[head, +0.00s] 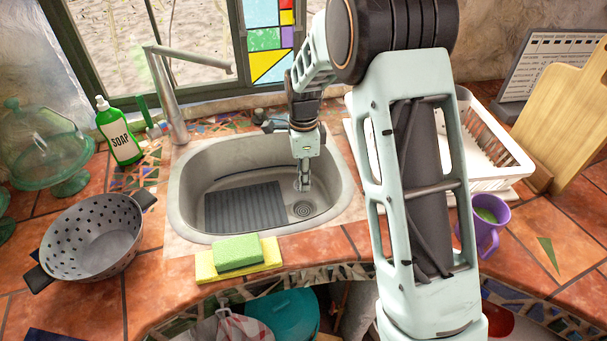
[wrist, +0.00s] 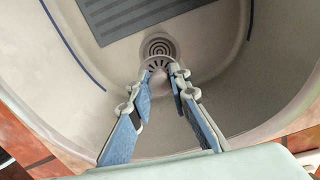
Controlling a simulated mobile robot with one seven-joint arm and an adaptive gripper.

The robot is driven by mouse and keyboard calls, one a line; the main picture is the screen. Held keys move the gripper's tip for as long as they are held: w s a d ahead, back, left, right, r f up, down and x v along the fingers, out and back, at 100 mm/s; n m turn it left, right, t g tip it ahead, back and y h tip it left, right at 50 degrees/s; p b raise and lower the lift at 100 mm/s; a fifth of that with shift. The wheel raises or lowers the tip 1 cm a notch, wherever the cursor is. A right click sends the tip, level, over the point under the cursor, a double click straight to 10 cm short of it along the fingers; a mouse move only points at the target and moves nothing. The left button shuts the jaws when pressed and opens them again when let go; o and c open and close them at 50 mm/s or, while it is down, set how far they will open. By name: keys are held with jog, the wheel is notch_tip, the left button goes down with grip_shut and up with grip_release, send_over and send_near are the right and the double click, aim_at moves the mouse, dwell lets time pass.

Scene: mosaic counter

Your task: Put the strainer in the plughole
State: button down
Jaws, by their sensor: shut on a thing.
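My gripper (head: 302,186) reaches down into the metal sink (head: 182,190). Its fingertips (wrist: 167,70) are shut on the strainer (wrist: 157,62), a small grey slotted disc, of which only the part beyond the fingertips shows. In the head view I cannot clearly tell the strainer from the fingertips. The round plughole (head: 303,209) with dark rings is in the sink floor, just below the fingertips in the head view. In the wrist view the plughole (wrist: 160,46) is just beyond the strainer, which overlaps its near edge. I cannot tell the height between them.
A dark ribbed mat (head: 245,207) lies in the sink, left of the plughole. Sponges (head: 238,252) lie at the front rim. A tap (head: 177,110) stands at the back left, a colander (head: 92,240) at the left. A dish rack (head: 505,165) and purple mug (head: 487,235) are at the right.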

jog(key=shift+f+b, duration=2.5)
jog(key=shift+f, duration=1.75)
jog(key=shift+f+b, duration=0.4)
jog(key=shift+f, duration=0.45)
jog(key=c, duration=1.2)
grip_release()
jog(key=shift+c, duration=0.2)
jog(key=shift+r, duration=0.15)
jog(key=shift+r+p, duration=4.1)
jog(key=shift+r, duration=1.85)
